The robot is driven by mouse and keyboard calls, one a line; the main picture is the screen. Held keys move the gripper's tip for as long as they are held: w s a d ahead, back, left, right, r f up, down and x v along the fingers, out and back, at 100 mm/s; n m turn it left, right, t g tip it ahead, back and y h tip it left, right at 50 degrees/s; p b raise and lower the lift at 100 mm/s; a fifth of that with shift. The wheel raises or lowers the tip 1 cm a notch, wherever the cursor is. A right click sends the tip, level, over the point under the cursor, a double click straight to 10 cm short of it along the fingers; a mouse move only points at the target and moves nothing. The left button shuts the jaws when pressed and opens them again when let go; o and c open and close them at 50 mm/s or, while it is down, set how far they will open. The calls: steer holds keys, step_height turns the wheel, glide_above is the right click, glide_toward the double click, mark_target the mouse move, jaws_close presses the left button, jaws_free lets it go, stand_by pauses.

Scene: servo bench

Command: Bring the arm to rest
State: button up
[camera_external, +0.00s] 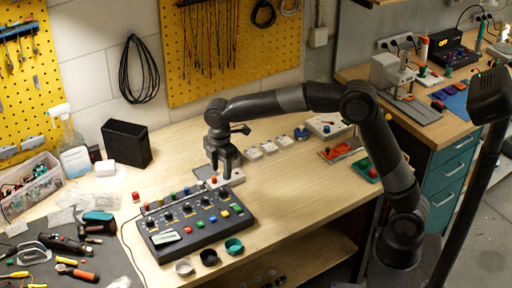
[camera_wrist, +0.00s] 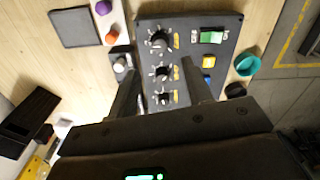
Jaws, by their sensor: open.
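My arm reaches in from the right in the external view, and my gripper (camera_external: 222,179) points down just behind the far right corner of a black control panel (camera_external: 195,246). The jaws are open. In the wrist view, the two fingers of my gripper (camera_wrist: 160,92) stand apart over the panel (camera_wrist: 226,24), with black knobs between them and nothing held. A green switch (camera_wrist: 212,37) and a yellow button (camera_wrist: 209,61) show beside the right finger. Whether the fingertips touch anything is hard to tell.
A light block with a red button (camera_external: 213,181) stands close by my gripper. Several small white modules (camera_external: 269,147) lie to its right. Colored cups (camera_external: 234,246) sit at the panel's front edge. Tools lie on a dark mat (camera_external: 25,243) at left. The right front of the bench is clear.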

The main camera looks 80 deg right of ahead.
step_height(320, 180, up, 2)
steer(key=shift+r, duration=0.2)
steer(key=s+a+r+m+t, duration=0.1)
steer(key=s+r+m, duration=0.25)
steer(key=s, duration=0.55)
steer(key=s+a+r+m+t, duration=0.2)
steer(key=s+r, duration=0.3)
steer(key=s, duration=0.5)
steer(key=s+f+m+t, duration=0.1)
steer(key=s+f+m, duration=0.1)
steer(key=s, duration=0.7)
steer(key=s+f+m+t, duration=0.1)
steer(key=s+f+m, duration=0.2)
steer(key=s, duration=0.5)
steer(key=shift+s+d+m+t, duration=0.2)
steer(key=shift+s+m+t, duration=0.1)
steer(key=shift+s+m, duration=0.1)
